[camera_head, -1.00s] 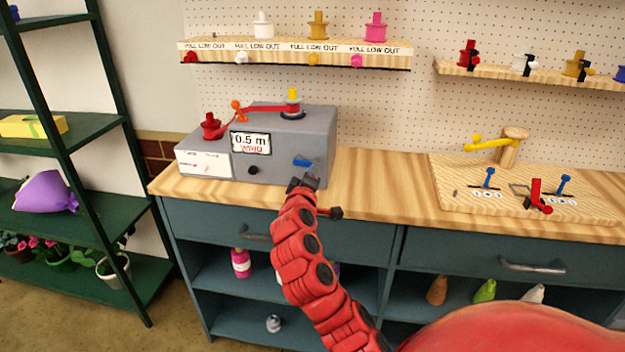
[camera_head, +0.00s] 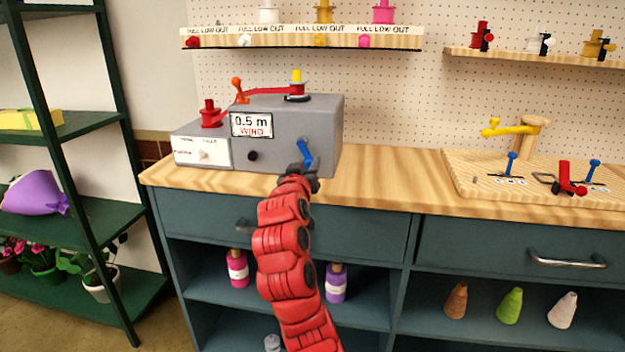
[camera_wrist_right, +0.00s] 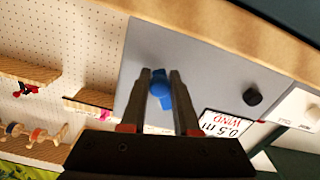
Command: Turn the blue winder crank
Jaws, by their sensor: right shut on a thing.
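The grey winder box (camera_head: 290,125) stands on the wooden counter, with a display reading "0.5 m WIND" (camera_head: 251,124). The blue crank (camera_head: 306,154) is on its front face at the right and slants up to the left. My right gripper (camera_head: 302,170) is at the front of the box, at the crank. In the right wrist view, its two fingers (camera_wrist_right: 161,98) are shut on the blue crank (camera_wrist_right: 161,87). My left gripper is not in view.
A black knob (camera_head: 252,156) sits on the box front, left of the crank. A wooden board (camera_head: 470,190) with small levers and a yellow arm (camera_head: 505,130) is at the right. Bare counter (camera_head: 385,175) lies between. A spool shelf (camera_head: 300,41) hangs above.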

